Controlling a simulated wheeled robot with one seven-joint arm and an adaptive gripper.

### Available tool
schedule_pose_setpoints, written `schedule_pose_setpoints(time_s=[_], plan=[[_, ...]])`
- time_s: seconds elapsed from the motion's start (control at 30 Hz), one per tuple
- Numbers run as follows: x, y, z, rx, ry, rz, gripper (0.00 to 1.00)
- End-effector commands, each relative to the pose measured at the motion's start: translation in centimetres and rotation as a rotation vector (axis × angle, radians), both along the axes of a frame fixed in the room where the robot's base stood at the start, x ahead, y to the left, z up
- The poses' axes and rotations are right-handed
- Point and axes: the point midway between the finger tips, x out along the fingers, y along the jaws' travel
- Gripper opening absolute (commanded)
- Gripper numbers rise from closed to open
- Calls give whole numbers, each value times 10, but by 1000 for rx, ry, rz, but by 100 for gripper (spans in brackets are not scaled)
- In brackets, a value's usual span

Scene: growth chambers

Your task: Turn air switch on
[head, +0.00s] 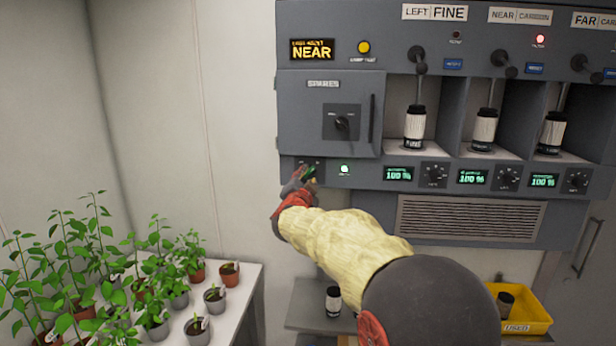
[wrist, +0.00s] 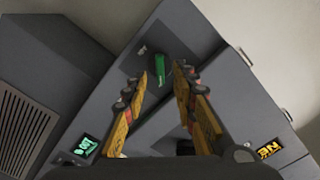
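A small green switch (wrist: 159,70), which I take to be the air switch, is on the grey panel in the wrist view. In the head view the green part (head: 309,173) shows at the panel's lower left, partly hidden by my gripper (head: 300,184). My gripper also shows in the wrist view (wrist: 162,74); its two fingers are apart, with the green switch between and just beyond the tips. I cannot tell whether a finger touches it. The switch's label is hidden or too small to read.
A lit pale green lamp (head: 345,169) sits right of the switch. The spares door (head: 325,137) with a dark knob is above. Displays (head: 398,174) reading 100 % line the strip. Potted plants stand on a white table (head: 237,300) at left; a yellow bin (head: 538,318) is at lower right.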

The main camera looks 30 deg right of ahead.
Motion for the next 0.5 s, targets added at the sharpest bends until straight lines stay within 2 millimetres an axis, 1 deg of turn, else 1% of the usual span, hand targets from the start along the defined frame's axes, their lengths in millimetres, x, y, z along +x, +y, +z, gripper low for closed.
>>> schedule_pose_setpoints(time_s=[0.03,0.1,0.3,0.5], plan=[[-9,8,2,0,-1,4,28],[-21,15,1,1,-2,2,28],[-51,36,0,1,0,2,28],[-69,47,-1,0,1,1,28]])
